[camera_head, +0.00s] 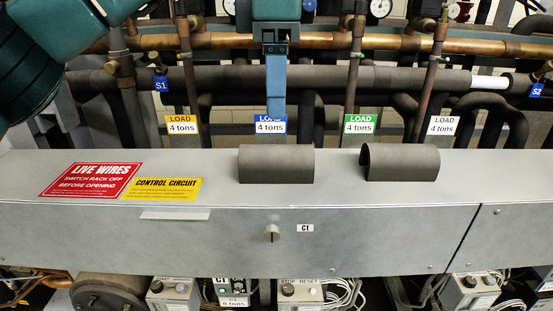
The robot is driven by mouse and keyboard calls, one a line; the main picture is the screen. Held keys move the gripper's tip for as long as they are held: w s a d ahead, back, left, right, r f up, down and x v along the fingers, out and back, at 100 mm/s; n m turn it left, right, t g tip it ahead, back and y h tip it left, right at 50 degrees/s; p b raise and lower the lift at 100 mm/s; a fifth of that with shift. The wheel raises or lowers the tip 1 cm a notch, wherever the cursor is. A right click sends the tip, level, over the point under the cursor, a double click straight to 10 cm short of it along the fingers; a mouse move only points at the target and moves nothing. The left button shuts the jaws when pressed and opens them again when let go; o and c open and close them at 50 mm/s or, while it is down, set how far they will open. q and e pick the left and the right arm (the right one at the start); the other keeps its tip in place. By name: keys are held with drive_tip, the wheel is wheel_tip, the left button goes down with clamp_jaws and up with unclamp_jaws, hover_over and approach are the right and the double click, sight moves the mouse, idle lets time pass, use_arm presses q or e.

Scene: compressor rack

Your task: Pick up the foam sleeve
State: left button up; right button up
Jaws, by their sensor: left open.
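Two dark grey foam sleeves lie on the flat top of the grey metal cabinet. The left foam sleeve (276,165) is near the middle of the view; the right foam sleeve (401,163) shows its open curved end. My left gripper (276,108) comes down from the top, fingers pointing down, above the left sleeve in the picture and apart from it. It is seen nearly edge-on, so one blue finger hides the other. It is open, with nothing seen in it. My right gripper is not in view.
The grey cabinet (150,231) spans the front; its top is clear around the sleeves. Behind it run a copper pipe (395,43) and a dark insulated pipe (215,78) with a white stretch (489,83) at right. Upright pipes and hanging load tags (360,124) crowd the back.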

sight(276, 147)
use_arm(q)
wheel_tip(276, 147, down, 4)
drive_tip(key=shift+r, duration=0.1)
drive_tip(key=shift+s+f+p, duration=0.15)
drive_tip(key=shift+f, duration=1.2)
drive_tip(key=shift+s+f+p, duration=0.1)
drive_tip(key=shift+f+p, duration=0.05)
drive_tip(key=shift+f, duration=1.2)
drive_tip(key=c, duration=1)
